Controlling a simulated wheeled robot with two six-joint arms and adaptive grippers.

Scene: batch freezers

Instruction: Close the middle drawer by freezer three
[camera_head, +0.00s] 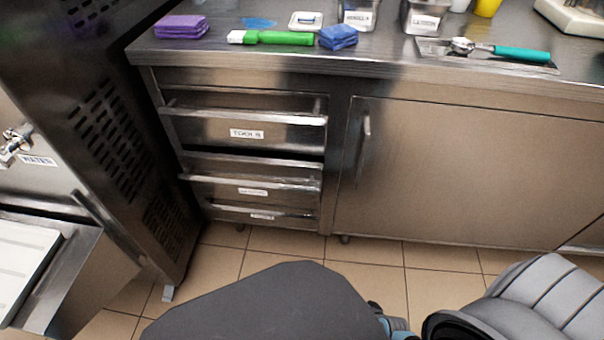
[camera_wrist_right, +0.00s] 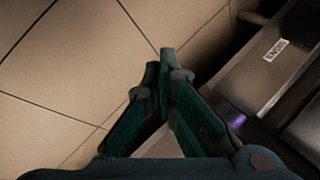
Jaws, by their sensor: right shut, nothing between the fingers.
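The middle drawer (camera_head: 222,190) is in the steel counter in the head view, between the top drawer (camera_head: 285,135) and the bottom drawer (camera_head: 235,217). It has a long bar handle and a small white label. Its front seems to stand a little forward of the other two; how far is hard to tell. My right gripper (camera_wrist_right: 164,58) shows in the wrist view, shut and empty, above the floor. A labelled drawer front (camera_wrist_right: 255,75) is to its right, apart from the fingertips; I cannot tell which drawer. My left gripper is out of view.
A dark vented freezer side (camera_head: 110,130) stands left of the drawers. A closed cabinet door (camera_head: 460,170) is to their right. Tiled floor (camera_head: 285,246) is clear before the drawers.

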